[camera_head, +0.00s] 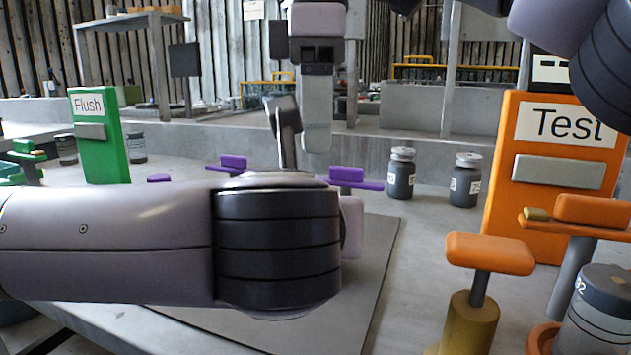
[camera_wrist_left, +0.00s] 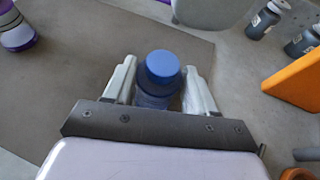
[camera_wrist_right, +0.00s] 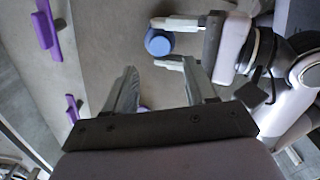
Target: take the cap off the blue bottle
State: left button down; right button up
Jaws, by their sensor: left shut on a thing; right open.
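The blue bottle (camera_wrist_left: 152,98) shows in the left wrist view between the fingers of my left gripper (camera_wrist_left: 160,72), which is shut on its body. Its round blue cap (camera_wrist_left: 163,64) is on top and faces that camera. In the right wrist view the cap (camera_wrist_right: 158,43) sits beyond my right gripper's fingertips, with the left gripper's fingers around the bottle. My right gripper (camera_wrist_right: 160,76) is open, with no cap in its grip. In the head view my right gripper (camera_head: 317,135) points down, and my left arm hides the bottle.
A grey mat (camera_head: 375,270) covers the table's middle. Purple-topped stands (camera_head: 350,178) are behind it. Two dark jars (camera_head: 402,175) stand at back right. An orange Test panel (camera_head: 555,180) and orange-topped stands (camera_head: 490,253) crowd the right. A green Flush panel (camera_head: 100,150) stands left.

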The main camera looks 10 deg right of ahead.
jog(key=shift+f, duration=0.1)
jog(key=shift+f, duration=3.9)
jog(key=shift+c, duration=0.3)
grip_shut()
jog(key=shift+n, duration=1.7)
jog(key=shift+w, duration=0.1)
jog(key=shift+o, duration=0.5)
grip_release()
